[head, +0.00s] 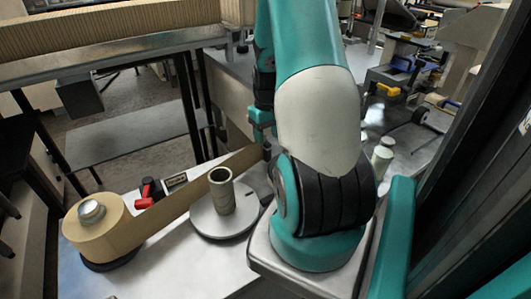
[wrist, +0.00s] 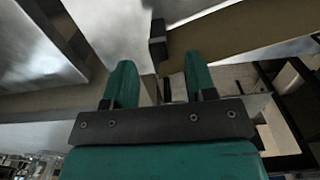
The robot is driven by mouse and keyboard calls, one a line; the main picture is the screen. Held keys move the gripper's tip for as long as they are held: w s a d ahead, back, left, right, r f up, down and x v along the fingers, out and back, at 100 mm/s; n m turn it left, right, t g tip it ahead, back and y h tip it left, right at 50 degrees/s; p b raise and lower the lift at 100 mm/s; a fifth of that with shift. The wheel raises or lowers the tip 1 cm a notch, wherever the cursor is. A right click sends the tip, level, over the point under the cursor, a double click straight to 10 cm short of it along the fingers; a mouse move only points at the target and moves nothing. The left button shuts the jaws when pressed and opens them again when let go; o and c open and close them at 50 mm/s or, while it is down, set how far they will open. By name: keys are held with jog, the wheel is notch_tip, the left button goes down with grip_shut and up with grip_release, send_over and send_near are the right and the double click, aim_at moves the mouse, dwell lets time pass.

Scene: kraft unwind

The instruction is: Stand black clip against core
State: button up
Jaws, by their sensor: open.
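The core (head: 222,192) is an upright grey-green tube on a round grey plate (head: 198,217) in the head view. In the wrist view a small dark block (wrist: 158,38), seemingly the black clip, sits at the edge of the strip (wrist: 230,28). My gripper (wrist: 160,78) is open, its teal fingers apart, with the block beyond the gap and nothing held. In the head view my gripper (head: 262,122) is above and right of the core, partly hidden by my arm.
A red and black tool (head: 147,192) lies behind the strip, between roll and core. A metal-edged bench with corrugated board (head: 110,30) stands at the back left. The metal table (head: 165,270) is clear at its front left. Small cylinders (head: 383,155) stand at the right.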

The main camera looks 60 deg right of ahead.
aim_at(268, 144)
jog(key=shift+d+f+p, duration=0.1)
jog(key=shift+f+p, duration=0.65)
jog(key=shift+f, duration=2.7)
grip_shut()
